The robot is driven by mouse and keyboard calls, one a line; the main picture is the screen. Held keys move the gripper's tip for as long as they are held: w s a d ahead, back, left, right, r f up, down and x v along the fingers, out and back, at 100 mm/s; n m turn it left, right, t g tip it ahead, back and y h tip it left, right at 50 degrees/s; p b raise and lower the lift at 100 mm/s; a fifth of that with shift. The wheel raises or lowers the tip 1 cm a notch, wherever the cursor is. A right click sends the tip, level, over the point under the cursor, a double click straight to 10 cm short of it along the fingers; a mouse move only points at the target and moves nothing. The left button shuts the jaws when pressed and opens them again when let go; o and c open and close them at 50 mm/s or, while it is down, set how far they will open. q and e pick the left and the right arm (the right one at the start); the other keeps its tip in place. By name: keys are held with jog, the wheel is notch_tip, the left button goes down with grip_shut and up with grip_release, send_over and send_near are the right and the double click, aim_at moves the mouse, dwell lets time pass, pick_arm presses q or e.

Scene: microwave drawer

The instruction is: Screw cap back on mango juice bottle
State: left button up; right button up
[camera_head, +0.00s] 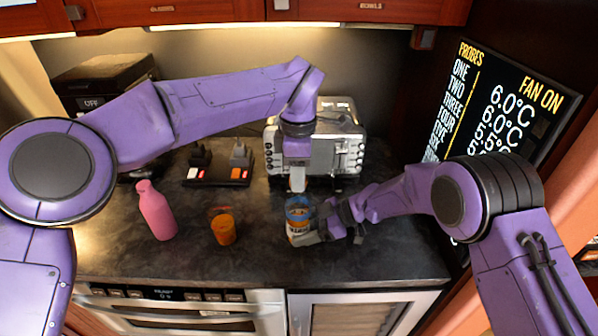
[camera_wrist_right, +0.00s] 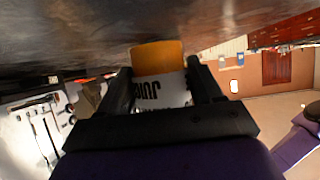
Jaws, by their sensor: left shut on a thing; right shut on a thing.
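The juice bottle (camera_head: 299,229) stands upright on the dark counter, orange at the base with a white label and blue near its top. My right gripper (camera_head: 322,226) is shut around its body from the right. In the right wrist view the bottle (camera_wrist_right: 158,58) shows upside down between both fingers (camera_wrist_right: 163,82), with part of the lettering on its label readable. My left gripper (camera_head: 297,182) points down right above the bottle top and is shut on what seems to be the cap. The cap is mostly hidden, and I cannot tell whether it touches the bottle neck.
A pink bottle (camera_head: 156,211) and a glass of orange drink (camera_head: 223,228) stand to the left. A silver appliance (camera_head: 335,145) is behind the bottle. A black item with switches (camera_head: 217,174) lies at the back left. The front of the counter (camera_head: 260,262) is clear.

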pick_arm(q)
jog(key=shift+f, duration=0.4)
dwell(0.7)
jog(key=o, duration=1.3)
jog(key=shift+o, duration=0.2)
jog(key=shift+r, duration=0.1)
jog(key=shift+r, duration=3)
pick_arm(e)
jog(key=o, duration=0.9)
